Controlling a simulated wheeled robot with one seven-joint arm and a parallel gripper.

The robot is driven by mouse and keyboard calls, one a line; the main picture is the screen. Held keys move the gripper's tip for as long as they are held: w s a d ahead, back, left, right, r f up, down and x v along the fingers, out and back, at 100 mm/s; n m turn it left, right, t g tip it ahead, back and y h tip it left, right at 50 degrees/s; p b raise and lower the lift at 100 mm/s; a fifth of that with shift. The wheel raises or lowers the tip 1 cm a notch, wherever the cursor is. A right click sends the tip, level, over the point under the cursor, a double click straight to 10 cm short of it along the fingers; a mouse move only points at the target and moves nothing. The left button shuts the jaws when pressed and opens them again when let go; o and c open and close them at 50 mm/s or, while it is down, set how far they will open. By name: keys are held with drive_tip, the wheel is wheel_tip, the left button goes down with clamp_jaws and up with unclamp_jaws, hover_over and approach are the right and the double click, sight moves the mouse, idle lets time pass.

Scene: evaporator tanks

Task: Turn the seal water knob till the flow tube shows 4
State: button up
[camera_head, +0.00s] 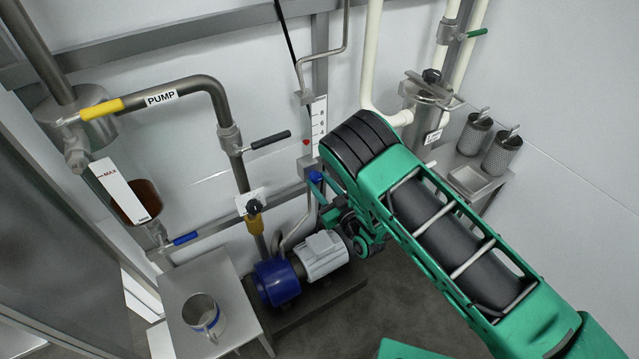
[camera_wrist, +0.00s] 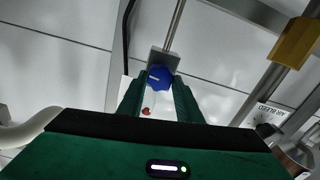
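The seal water knob is a small blue knob (camera_head: 316,177) with a pale pointer mark, below the flow tube on the back wall. In the wrist view the knob (camera_wrist: 160,77) sits at the ends of my gripper's two green fingers (camera_wrist: 160,88), one on each side. The fingers are apart, with the knob's width between them; I cannot tell whether they touch it. In the head view my gripper (camera_head: 322,190) is at the knob, partly hidden by my arm. The flow tube's white scale (camera_head: 319,125) shows 4 and 6; a red spot (camera_head: 306,142) is low beside it.
A black-handled valve (camera_head: 270,140) is on the PUMP pipe to the left. A blue and grey pump motor (camera_head: 320,255) stands below. White pipes (camera_head: 372,60) run to the right of the flow tube. A steel table with a metal jug (camera_head: 203,315) is at front left.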

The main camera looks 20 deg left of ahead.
drive_tip(key=shift+w+d+m, duration=0.1)
drive_tip(key=shift+d+m, duration=0.05)
drive_tip(key=shift+m, duration=1.05)
drive_tip(key=o, duration=1)
drive_tip(key=shift+o, duration=0.2)
drive_tip(key=v, duration=1)
drive_tip(key=shift+s+d, duration=0.25)
drive_tip(key=shift+s, duration=0.05)
drive_tip(key=shift+w, duration=0.1)
